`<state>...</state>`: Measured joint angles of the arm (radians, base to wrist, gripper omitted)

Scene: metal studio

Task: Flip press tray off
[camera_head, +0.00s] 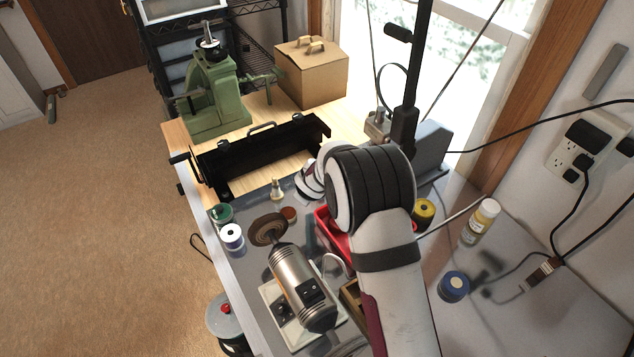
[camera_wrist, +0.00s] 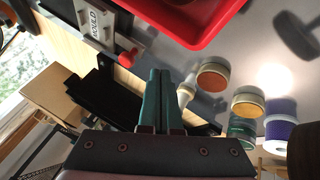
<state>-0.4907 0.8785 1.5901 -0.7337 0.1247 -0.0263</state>
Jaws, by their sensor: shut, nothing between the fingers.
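A long black open tray or frame (camera_head: 213,168) with handles lies across the wooden worktop, in front of a green press (camera_head: 210,98). Part of a black frame, seemingly the same one, shows in the wrist view (camera_wrist: 100,98), left of the fingers. My gripper (camera_wrist: 160,76) shows in the wrist view with its two teal fingers together and nothing between them. In the head view my arm hides the fingers. I cannot tell which part is the press tray.
A red bin (camera_head: 324,224) stands beside my arm. A cardboard box (camera_head: 311,78) stands behind. Bottles stand at right.

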